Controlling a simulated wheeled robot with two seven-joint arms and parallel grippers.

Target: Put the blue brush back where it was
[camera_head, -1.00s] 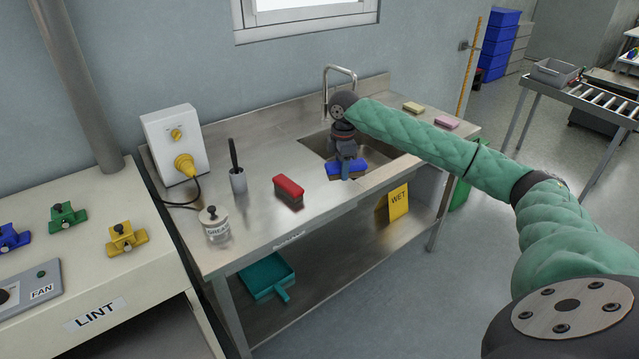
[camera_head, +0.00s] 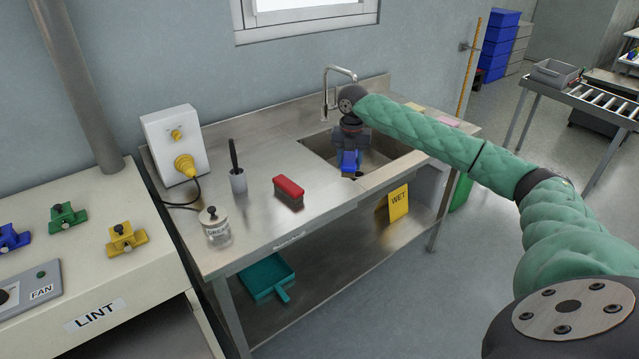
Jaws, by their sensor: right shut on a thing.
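The blue brush (camera_head: 349,161) is in my right gripper (camera_head: 350,151), over the front edge of the sink basin. The gripper points down and is shut on the brush. The brush shows its narrow end to me, and the gripper hides part of it. I cannot tell whether its bristles touch anything. A red brush (camera_head: 289,188) lies on the steel counter (camera_head: 325,190), left of the sink and apart from my gripper. My left gripper is not in view.
The sink (camera_head: 385,152) has a tall tap (camera_head: 341,72) behind my gripper. A grease jar (camera_head: 215,226), a black-handled brush in a steel cup (camera_head: 238,180) and a white socket box (camera_head: 174,145) stand on the left. The counter between the red brush and sink is clear.

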